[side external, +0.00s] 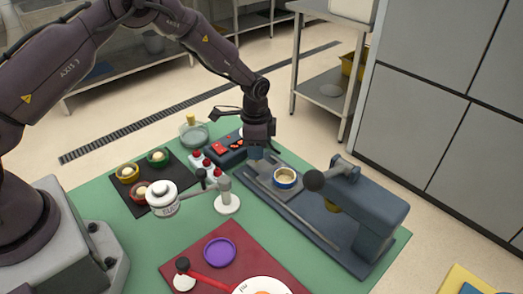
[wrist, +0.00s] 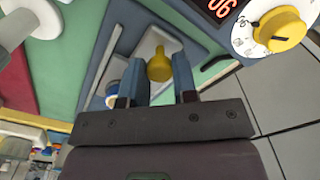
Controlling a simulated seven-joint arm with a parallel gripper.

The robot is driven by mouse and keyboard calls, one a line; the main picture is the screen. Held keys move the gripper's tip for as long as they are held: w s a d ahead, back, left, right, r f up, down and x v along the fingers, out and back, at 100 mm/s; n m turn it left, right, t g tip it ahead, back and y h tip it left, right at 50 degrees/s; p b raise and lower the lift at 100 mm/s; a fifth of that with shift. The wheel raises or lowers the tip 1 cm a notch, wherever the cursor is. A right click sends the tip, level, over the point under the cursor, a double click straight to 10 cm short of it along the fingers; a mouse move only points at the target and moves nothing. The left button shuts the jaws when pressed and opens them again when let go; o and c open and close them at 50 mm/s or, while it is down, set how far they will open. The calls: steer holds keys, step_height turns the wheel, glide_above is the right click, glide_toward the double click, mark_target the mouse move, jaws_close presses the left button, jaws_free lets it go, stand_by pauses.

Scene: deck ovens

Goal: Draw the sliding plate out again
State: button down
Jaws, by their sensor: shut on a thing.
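The press (side external: 375,215) stands at the right of the green mat, with its black-knobbed lever toward the middle. Its grey sliding plate (side external: 268,185) lies on the blue-grey base at the end nearest my gripper, clear of the press head. A round dish with a blue band and pale filling (side external: 285,178) sits on the plate. My gripper (side external: 257,152) is low at the plate's far end. In the wrist view, the plate's yellow knob (wrist: 159,67) stands between the two fingers (wrist: 160,85), which are shut on it. The dish is partly hidden there.
A dark tray with several small bowls (side external: 134,205) lies left. A white-headed stand (side external: 228,203) is in the middle, near red-topped pieces (side external: 207,165). A timer with a yellow dial (wrist: 277,28) is close beside my gripper. A red mat (side external: 205,254) lies in front.

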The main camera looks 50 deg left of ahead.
steer(key=shift+a, duration=0.4)
steer(key=c, duration=1.2)
jaws_free()
steer(key=o, duration=0.3)
steer(key=shift+d, duration=0.1)
step_height(320, 180, up, 13)
steer(key=shift+r, duration=0.1)
